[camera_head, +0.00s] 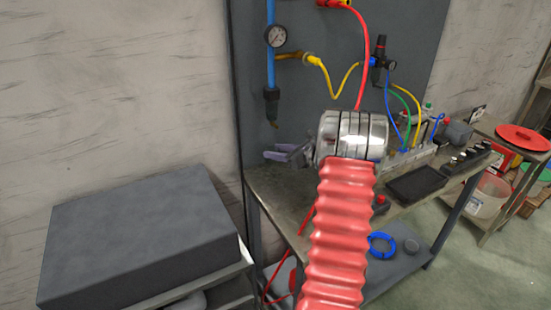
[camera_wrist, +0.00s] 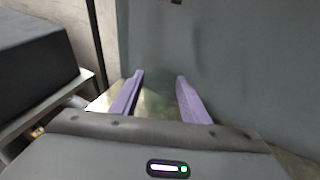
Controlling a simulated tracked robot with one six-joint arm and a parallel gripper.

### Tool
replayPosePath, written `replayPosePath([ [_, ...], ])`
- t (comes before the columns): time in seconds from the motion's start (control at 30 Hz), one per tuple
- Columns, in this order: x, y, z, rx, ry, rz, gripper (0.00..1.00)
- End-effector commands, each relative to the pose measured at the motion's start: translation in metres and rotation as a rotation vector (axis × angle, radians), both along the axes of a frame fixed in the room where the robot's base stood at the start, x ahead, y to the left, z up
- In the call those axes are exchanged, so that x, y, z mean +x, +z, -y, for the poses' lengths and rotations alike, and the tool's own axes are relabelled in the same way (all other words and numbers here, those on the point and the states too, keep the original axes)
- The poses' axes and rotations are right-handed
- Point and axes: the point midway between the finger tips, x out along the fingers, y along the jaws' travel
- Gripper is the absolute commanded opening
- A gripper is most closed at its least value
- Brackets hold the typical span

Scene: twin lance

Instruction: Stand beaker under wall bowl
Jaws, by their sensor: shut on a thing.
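The wall bowl (camera_head: 271,106) is a dark cup with a small brassy tip, hanging below the blue pipe on the grey panel. My gripper (camera_head: 280,155) is below it and slightly to its right, at the back left of the bench. In the wrist view, my gripper's purple fingers (camera_wrist: 160,80) stand apart with a faint, clear greenish shape between them, the beaker (camera_wrist: 157,100). My gripper is shut on it. Its rim and base are hard to make out, and I cannot tell whether it touches the bench. The wall bowl is not clearly visible in the wrist view.
The bench (camera_head: 262,180) holds a black tray (camera_head: 416,184) and fittings on the right. A pressure gauge (camera_head: 275,36) and yellow hose (camera_head: 325,78) are above. A dark box (camera_head: 140,235) stands at left. My red-sleeved arm hides the bench's middle.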

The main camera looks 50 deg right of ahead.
Motion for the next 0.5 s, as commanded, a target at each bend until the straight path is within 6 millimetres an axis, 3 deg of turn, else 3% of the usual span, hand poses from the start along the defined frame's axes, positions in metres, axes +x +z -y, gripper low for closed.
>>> replayPosePath([
  [0.2,0.002,-0.026,0.001,0.002,0.0,0.0,0.16],
  [0.5,0.003,-0.028,0.002,0.0,-0.001,0.0,0.16],
])
